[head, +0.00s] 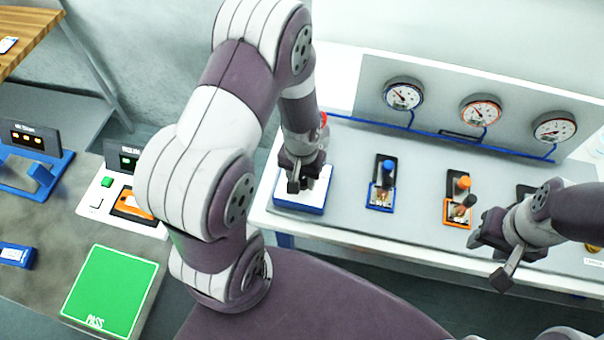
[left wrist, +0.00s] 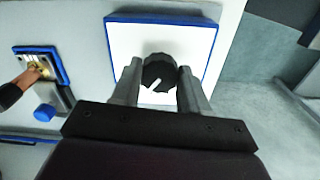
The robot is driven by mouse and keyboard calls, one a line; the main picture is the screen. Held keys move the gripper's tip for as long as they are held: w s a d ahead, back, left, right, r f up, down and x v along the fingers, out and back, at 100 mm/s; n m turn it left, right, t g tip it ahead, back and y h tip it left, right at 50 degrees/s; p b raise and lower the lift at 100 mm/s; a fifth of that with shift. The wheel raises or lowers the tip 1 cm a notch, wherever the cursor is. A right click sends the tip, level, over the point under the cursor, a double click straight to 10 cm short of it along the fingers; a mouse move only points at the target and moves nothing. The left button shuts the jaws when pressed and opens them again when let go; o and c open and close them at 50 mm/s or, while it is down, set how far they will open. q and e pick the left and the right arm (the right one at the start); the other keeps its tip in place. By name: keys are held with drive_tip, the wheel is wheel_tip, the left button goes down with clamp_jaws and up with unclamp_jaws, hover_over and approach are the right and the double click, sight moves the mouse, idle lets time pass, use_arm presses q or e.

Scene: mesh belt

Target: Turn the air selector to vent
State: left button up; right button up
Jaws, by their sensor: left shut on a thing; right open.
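The air selector is a black round knob (left wrist: 158,72) with a white pointer line, on a white plate with a blue border (left wrist: 208,40). The same plate shows in the head view (head: 312,200) at the left end of the grey panel. My left gripper (left wrist: 158,85) is over the plate with its fingers on both sides of the knob, shut on it. In the left wrist view the pointer slants down and left; any position labels are hidden. In the head view my left gripper (head: 305,182) hides the knob. My right gripper (head: 492,262) is open and empty at the panel's front right.
A blue-handled valve (head: 388,170) and an orange-handled valve (head: 463,185) stand right of the selector. Three gauges, one of them blue-rimmed (head: 402,95), are on the back panel. A red part (head: 323,119) shows behind my left gripper. A green PASS pad (head: 112,290) lies at left.

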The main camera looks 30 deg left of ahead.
sight(302, 178)
use_arm(q)
drive_tip(key=shift+r+m, duration=0.1)
drive_tip(key=shift+m, duration=0.9)
drive_tip(key=shift+w, duration=0.1)
drive_tip(key=o, duration=1.1)
drive_tip(key=shift+c, duration=0.2)
wheel_tip(302, 178, up, 13)
drive_tip(key=b, duration=0.1)
drive_tip(key=shift+f, duration=0.2)
